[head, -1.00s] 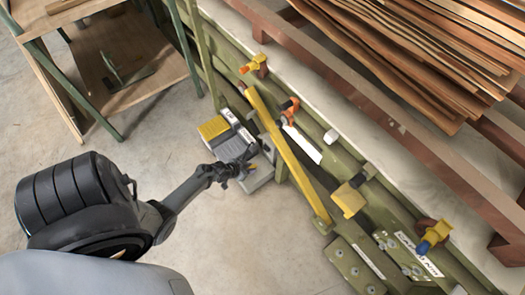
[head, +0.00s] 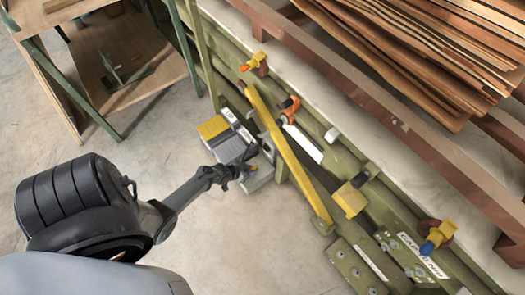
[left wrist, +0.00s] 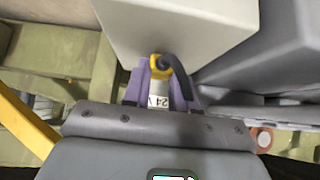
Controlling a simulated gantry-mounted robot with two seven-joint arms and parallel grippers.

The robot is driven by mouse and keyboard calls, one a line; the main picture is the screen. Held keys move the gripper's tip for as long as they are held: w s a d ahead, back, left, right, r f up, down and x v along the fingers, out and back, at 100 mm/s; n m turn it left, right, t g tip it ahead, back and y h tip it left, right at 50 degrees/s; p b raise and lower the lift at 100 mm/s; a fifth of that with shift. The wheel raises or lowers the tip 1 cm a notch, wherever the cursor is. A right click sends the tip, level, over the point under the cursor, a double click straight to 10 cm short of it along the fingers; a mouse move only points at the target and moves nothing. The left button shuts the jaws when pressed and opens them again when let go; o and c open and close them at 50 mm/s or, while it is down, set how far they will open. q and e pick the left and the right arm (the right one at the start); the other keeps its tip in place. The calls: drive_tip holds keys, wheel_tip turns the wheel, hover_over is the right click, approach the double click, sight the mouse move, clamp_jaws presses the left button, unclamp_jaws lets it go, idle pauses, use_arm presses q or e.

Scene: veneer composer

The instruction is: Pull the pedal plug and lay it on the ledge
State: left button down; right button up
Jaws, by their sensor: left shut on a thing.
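The pedal unit stands on the floor against the green machine, with a yellow pedal (head: 213,127) and a grey pedal (head: 230,148). My left gripper (head: 243,173) is low beside the unit's near end. In the left wrist view the plug (left wrist: 158,92) has a yellow top, a white body marked "24V" and a dark cable bending to the right. The purple-padded fingers of my left gripper (left wrist: 158,90) are shut on it, one on each side. A pale box face is close above the plug, and I cannot tell whether it is still seated. My right gripper is not in view.
A yellow bar (head: 287,152) slants close to the right of the gripper. The machine's pale top surface (head: 372,135) runs along its edge, with yellow and orange fittings. Stacked veneer (head: 420,50) lies beyond. A wooden bench (head: 120,65) stands upper left. The near floor is clear.

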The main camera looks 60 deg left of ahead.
use_arm(q)
drive_tip(key=c, duration=0.8)
unclamp_jaws()
drive_tip(key=shift+r, duration=0.1)
drive_tip(key=shift+p+v, duration=4.15)
drive_tip(key=shift+v, duration=1.25)
